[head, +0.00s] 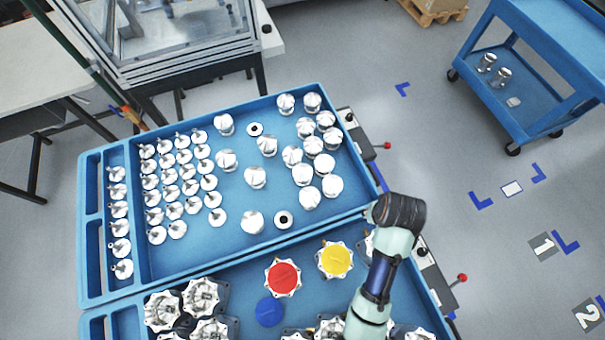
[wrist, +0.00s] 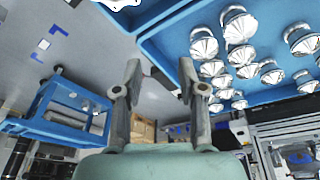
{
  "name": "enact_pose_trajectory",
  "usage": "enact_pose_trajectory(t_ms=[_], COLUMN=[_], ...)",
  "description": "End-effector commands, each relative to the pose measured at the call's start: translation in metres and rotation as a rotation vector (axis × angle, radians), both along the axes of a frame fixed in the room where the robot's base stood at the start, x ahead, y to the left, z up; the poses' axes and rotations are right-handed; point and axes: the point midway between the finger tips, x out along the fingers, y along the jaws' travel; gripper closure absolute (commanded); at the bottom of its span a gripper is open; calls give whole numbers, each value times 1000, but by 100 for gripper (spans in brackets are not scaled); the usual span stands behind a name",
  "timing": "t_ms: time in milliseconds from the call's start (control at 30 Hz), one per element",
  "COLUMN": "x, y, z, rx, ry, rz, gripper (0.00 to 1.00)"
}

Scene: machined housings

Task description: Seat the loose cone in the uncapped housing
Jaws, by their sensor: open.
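Many shiny ribbed cones, one of them a cone (head: 252,222), stand in the upper blue tray (head: 240,190); I cannot tell which is the loose one. Cones (wrist: 240,27) also show at the upper right of the wrist view. In the lower tray (head: 225,268), a housing with a red cap (head: 283,278) and one with a yellow cap (head: 335,260) stand beside several open-topped metal housings (head: 202,296). Other housings are partly hidden by my arm. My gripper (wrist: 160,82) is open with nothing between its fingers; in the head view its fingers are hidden.
A blue disc (head: 270,312) lies near the red cap. Stemmed discs (head: 178,229) fill the tray's left side. Two black-centred rings (head: 283,219) lie among the cones. A blue cart (head: 530,75) stands at upper right.

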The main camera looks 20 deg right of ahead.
Motion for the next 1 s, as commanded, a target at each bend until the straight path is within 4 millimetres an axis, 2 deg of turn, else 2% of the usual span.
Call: enact_pose_trajectory(t_ms=[33, 67, 100, 167, 200, 300, 400, 500, 767, 867, 1000], x=[35, 52, 72, 91, 98, 100, 94, 91, 91, 92, 92], y=[35, 57, 88, 135, 164, 224, 257, 268, 267, 267, 267], z=[30, 49, 76, 116, 140, 192, 222, 233, 233, 254, 305], rx=[-67, -104, -143, -186, -203, -218, -214, -212, -213, -213, -215], ry=[-108, -179, -275, -420, -508, -693, -803, -842, -841, -840, -839], rz=[96, 149, 215, 308, 362, 463, 517, 533, 533, 532, 532], gripper=[60, 60, 60, 60, 60, 60, 60, 60, 60, 60, 60])
